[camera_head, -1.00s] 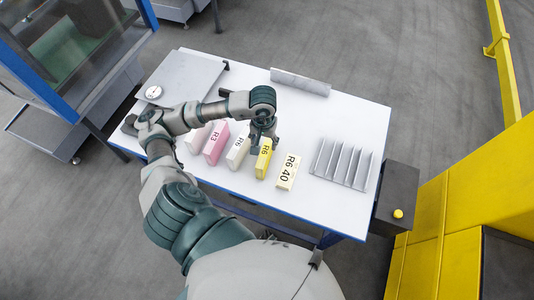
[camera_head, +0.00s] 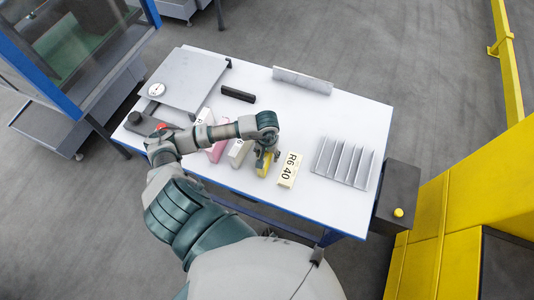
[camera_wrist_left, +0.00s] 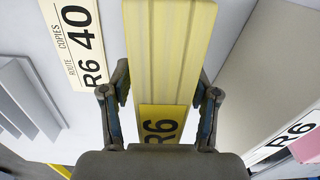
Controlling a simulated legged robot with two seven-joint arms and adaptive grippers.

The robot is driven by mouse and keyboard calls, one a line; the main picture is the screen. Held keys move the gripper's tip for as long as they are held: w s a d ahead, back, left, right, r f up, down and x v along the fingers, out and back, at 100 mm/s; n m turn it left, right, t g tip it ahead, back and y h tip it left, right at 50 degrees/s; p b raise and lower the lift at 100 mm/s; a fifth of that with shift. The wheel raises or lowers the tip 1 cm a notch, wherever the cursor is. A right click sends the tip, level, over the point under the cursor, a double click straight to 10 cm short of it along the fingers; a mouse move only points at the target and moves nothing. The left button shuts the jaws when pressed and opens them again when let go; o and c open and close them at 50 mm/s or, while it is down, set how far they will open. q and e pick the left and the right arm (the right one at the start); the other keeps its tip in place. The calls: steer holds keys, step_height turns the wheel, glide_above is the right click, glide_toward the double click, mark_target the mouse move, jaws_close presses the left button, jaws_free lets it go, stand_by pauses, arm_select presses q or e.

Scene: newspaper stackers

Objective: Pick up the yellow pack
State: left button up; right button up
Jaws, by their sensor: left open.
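The yellow pack (camera_head: 263,169), labelled R6, stands on the white table (camera_head: 330,111) near its front edge. In the left wrist view the yellow pack (camera_wrist_left: 168,50) runs between the two fingers of my left gripper (camera_wrist_left: 163,100). The fingers are open, one on each side of the pack; whether they touch it I cannot tell. In the head view my left gripper (camera_head: 265,157) is over the pack's upper part and hides some of it. My right gripper is not in view.
White and pink packs (camera_head: 216,151) stand on the left, partly behind my arm. A metal rack (camera_head: 343,163), a grey plate (camera_head: 186,78) and a black bar (camera_head: 238,94) are also on the table.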

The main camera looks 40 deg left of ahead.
arm_select(q)
jaws_close()
